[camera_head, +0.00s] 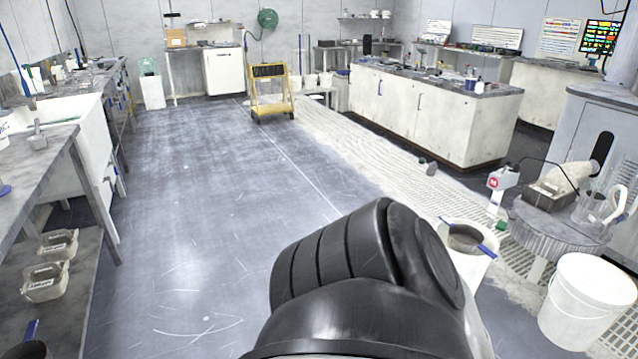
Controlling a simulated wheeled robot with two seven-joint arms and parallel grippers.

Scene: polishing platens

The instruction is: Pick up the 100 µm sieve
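I cannot pick out a sieve marked 100 µm; no such label is legible. A round, dark-centred piece with blue bars at its sides (465,240) sits on a white container right of centre; it may be a sieve, but I cannot tell. A large black rounded link of my own arm fills the bottom middle and hides part of that container and the floor. Neither of my grippers shows.
A white bucket (587,303) stands at the lower right, near a round stand (560,222) holding a jug and tray. A yellow cart (271,92) stands at the back. A white island bench (435,112) is right of centre. The grey floor (190,190) is open at left-centre.

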